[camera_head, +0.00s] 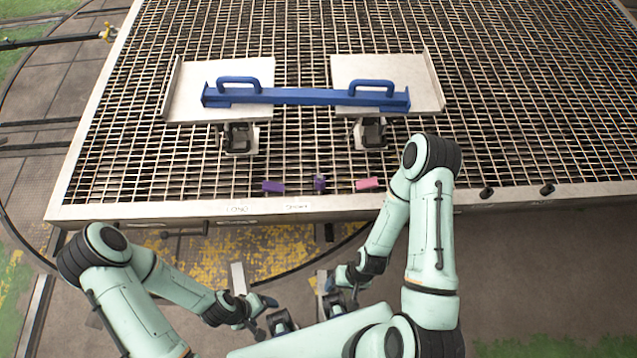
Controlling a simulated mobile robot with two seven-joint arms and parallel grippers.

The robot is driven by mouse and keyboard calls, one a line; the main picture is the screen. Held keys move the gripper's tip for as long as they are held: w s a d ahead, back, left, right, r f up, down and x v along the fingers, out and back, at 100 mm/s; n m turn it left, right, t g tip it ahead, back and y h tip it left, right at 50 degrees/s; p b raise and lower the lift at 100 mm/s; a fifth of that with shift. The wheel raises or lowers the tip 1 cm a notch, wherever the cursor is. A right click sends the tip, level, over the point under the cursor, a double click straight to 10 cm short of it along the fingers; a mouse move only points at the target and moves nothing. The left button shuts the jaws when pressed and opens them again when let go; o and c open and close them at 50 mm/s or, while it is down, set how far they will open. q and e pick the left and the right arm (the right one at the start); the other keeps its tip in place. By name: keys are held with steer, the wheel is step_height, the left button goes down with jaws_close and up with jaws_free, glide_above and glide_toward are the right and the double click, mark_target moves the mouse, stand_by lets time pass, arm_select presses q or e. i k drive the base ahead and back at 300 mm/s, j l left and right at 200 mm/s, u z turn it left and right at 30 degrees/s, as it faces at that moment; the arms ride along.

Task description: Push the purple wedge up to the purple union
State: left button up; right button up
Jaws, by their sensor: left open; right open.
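A flat purple block, which looks like the purple wedge (273,186), lies near the front edge of the grated table. A smaller, upright purple piece, which looks like the purple union (319,183), stands to its right with a gap between them. Both are small, so their exact shapes are hard to tell. My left gripper (266,314) is open, low in front of the table and well short of both pieces. My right gripper (335,299) is open, also below the table edge and apart from them. Neither gripper touches anything of the task.
A pink block (367,183) lies right of the union. Behind, a blue bar with two handles (300,96) spans two pale plates (215,73), with dark brackets (239,138) below. The table's raised front edge (200,209) lies between my grippers and the pieces.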

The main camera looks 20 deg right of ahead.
mark_target(267, 186)
steer(key=i+j, duration=0.15)
steer(key=j, duration=0.25)
steer(key=i+j, duration=0.2)
steer(key=j, duration=0.15)
steer(key=i+j, duration=0.15)
steer(key=j, duration=0.25)
steer(key=i+j+z, duration=0.1)
steer(key=j+z, duration=0.15)
steer(key=z, duration=0.25)
steer(key=j+z, duration=0.3)
steer(key=z, duration=1.35)
steer(key=i+j, duration=0.05)
steer(key=j, duration=0.05)
